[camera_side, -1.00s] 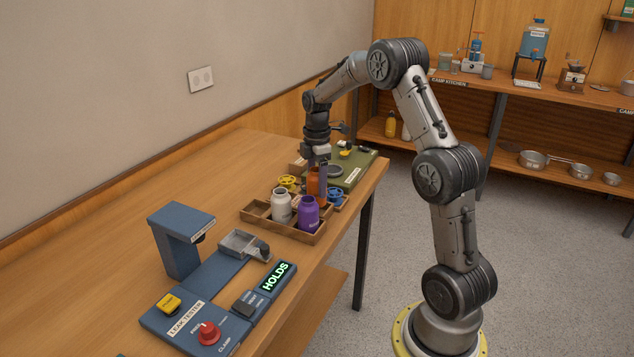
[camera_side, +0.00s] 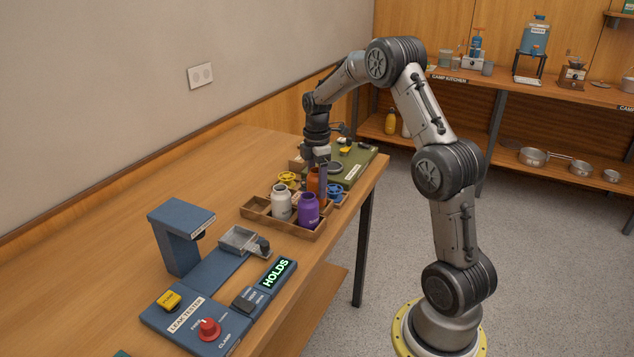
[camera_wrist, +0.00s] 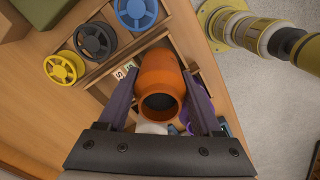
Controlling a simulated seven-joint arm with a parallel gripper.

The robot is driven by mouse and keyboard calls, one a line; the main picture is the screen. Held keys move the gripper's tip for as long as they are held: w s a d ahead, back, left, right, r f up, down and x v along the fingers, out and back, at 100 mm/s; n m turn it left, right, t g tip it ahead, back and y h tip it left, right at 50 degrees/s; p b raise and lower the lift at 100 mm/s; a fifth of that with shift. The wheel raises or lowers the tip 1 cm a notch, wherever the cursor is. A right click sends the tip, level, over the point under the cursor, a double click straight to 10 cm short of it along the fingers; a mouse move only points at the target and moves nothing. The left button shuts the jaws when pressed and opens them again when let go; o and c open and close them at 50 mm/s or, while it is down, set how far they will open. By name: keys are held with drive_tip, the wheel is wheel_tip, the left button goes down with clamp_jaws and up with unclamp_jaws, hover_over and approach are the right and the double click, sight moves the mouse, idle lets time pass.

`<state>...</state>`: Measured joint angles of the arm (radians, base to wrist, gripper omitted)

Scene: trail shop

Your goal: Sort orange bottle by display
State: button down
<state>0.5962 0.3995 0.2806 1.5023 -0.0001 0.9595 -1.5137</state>
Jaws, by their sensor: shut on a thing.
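My gripper (camera_side: 318,180) is shut on the orange bottle (camera_side: 314,180) at the wooden tray (camera_side: 262,222). In the wrist view the orange bottle (camera_wrist: 160,78) sits between the two fingers of my gripper (camera_wrist: 160,108), its open mouth toward the camera. I cannot tell whether its base touches the tray. A white bottle (camera_side: 281,205) and a purple bottle (camera_side: 308,212) stand in the tray in front of it. The leak tester's display (camera_side: 276,273) is lit green and reads "HOLDS".
The blue leak tester (camera_side: 185,320) has a cradle (camera_side: 238,240), a yellow button (camera_side: 167,300) and a red clamp knob (camera_side: 208,328). Yellow (camera_wrist: 64,68), dark (camera_wrist: 95,41) and blue (camera_wrist: 135,11) spoked wheels lie beside the bottle. A green case (camera_side: 350,166) is behind the tray. The table's left side is clear.

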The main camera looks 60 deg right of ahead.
sight(317, 170)
drive_tip(key=shift+f, duration=1.35)
idle(0.4)
unclamp_jaws()
drive_tip(key=shift+r, duration=4.15)
